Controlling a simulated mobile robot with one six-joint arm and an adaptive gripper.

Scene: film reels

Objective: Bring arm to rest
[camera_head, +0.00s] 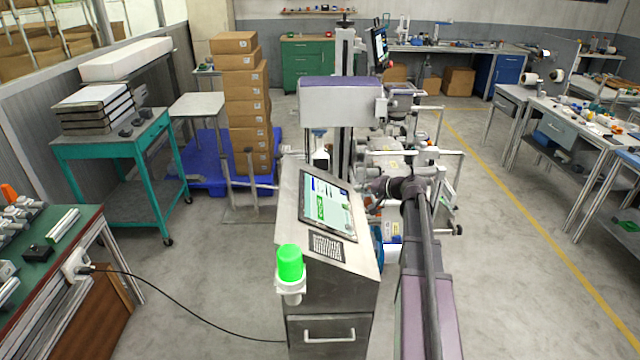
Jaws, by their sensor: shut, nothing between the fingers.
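My arm (428,255) comes up from the bottom edge right of centre as a long dark link. It reaches forward along the right side of a grey machine cabinet. At its far end is a dark joint (413,190), with a short dark part bending to the left beside the cabinet's screen. I cannot make out gripper fingers there. Nothing is seen held at the arm's end.
The machine cabinet (345,253) with a screen and green lamp (290,262) stands close to the arm's left. Beyond the joint is cluttered machinery. Stacked cartons (247,110) stand on a blue pallet (205,165). Open floor (520,270) lies right, before workbenches (570,125).

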